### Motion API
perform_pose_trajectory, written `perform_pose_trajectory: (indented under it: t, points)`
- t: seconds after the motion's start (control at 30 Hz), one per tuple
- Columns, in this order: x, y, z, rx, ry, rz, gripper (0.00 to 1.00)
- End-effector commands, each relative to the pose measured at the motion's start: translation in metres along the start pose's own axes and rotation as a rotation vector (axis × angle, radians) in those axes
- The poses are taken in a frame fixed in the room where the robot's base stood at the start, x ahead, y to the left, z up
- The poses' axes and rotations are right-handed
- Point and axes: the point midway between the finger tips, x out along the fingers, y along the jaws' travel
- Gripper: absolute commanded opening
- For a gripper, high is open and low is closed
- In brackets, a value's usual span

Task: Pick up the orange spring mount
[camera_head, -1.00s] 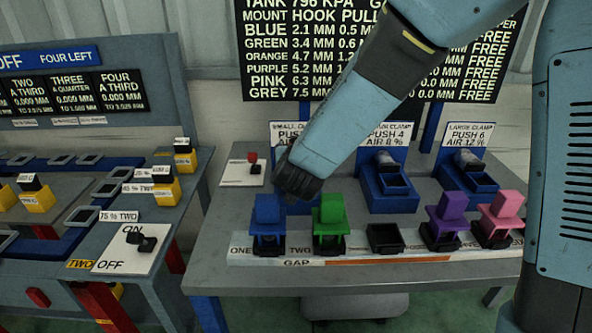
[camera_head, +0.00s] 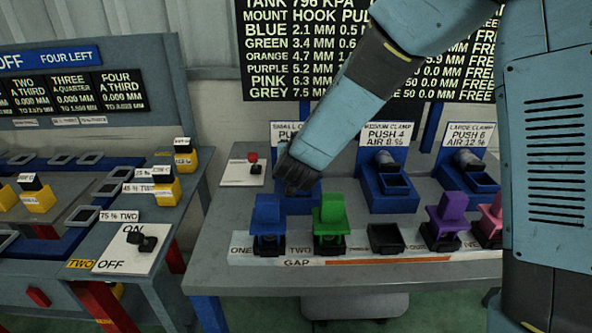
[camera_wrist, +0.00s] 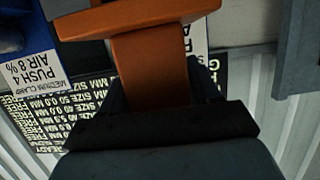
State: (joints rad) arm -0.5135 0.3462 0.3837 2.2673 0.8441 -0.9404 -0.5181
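The orange spring mount (camera_wrist: 150,65) fills the upper middle of the wrist view, very close to the camera. Its wide orange part lies across the top and its narrower stem runs down between the dark fingers of my gripper (camera_wrist: 162,88), which look closed on it. In the head view my gripper (camera_head: 297,173) is by the small clamp stand, above and behind the blue and green mounts. No orange mount shows in that view; my arm may hide it. The black holder (camera_head: 385,238) between the green and purple mounts is empty.
A blue mount (camera_head: 267,220), green mount (camera_head: 331,220), purple mount (camera_head: 446,218) and pink mount (camera_head: 490,220) stand along the bench front. The medium clamp (camera_head: 388,185) and large clamp (camera_head: 468,180) stand behind. A red switch (camera_head: 252,158) is left of my gripper.

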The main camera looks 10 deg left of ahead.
Motion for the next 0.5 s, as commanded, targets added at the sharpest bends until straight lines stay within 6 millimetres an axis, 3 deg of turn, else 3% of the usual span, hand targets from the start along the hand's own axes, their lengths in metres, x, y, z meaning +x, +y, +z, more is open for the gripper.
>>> perform_pose_trajectory:
  t: [0.07,0.5]
  points:
    - [0.0000,0.0002,0.0000,0.000,0.000,0.000,0.53]
    - [-0.0001,0.0005,0.0000,0.000,0.000,0.001,0.11]
